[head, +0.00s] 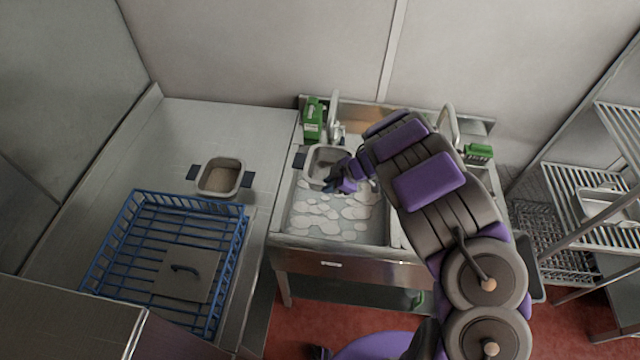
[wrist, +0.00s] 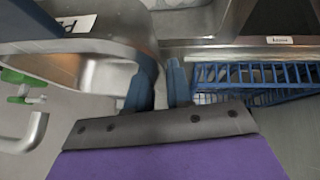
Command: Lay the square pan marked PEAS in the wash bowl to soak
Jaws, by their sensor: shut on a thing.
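A square metal pan (head: 313,168) with dark side handles is held over the back of the wash bowl (head: 284,213), a steel sink of water with pale suds. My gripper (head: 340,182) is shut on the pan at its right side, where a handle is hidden. In the wrist view the pan (wrist: 105,75) fills the left, beside my gripper's fingers (wrist: 160,88). I cannot tell whether the pan touches the water. A second square pan (head: 220,177) with brownish contents stands on the left counter.
A blue wire basket (head: 125,218) on the left counter holds a flat square lid (head: 187,273) with a handle. A green carton (head: 313,120) and a tap (head: 337,130) stand behind the bowl. A green sponge (head: 478,151) lies at back right. Wire shelving (head: 580,200) stands right.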

